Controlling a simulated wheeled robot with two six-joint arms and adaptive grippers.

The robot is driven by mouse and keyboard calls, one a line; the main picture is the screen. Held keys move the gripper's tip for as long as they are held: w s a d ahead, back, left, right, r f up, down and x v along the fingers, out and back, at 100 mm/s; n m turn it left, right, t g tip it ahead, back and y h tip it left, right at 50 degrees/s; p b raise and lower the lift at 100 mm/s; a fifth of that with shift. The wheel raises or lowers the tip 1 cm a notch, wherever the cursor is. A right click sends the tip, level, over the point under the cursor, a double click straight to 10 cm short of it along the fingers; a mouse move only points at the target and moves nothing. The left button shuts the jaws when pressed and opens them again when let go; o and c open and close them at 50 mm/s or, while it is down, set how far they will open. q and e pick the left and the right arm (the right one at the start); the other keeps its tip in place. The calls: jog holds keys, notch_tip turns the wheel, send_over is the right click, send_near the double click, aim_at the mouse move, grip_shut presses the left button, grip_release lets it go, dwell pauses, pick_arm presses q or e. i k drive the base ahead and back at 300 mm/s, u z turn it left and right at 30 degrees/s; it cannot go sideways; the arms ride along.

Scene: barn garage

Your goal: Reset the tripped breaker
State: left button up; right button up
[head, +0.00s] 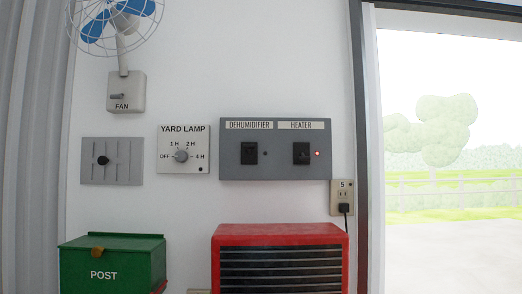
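A grey panel (284,171) on the white wall carries two black switches. The left switch (249,158) sits under the label DEHUMIDIFIER, and the small indicator (265,153) beside it is dark. Nothing in view is labelled as a breaker. Neither of my grippers is in view.
A yard lamp dial (181,156), a slotted grey plate with a black knob (102,160) and a fan switch box (125,92) are left of the panel. Below stand a green POST box (115,265) and a red heater (280,233). A plugged outlet (342,196) is by the doorway.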

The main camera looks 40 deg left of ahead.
aim_at(302, 158)
jog(key=u, duration=0.55)
jog(key=k, duration=1.3)
jog(key=u, duration=1.25)
jog(key=i, duration=1.3)
jog(key=z, duration=0.6)
jog(key=i, duration=0.65)
jog(key=z, duration=0.65)
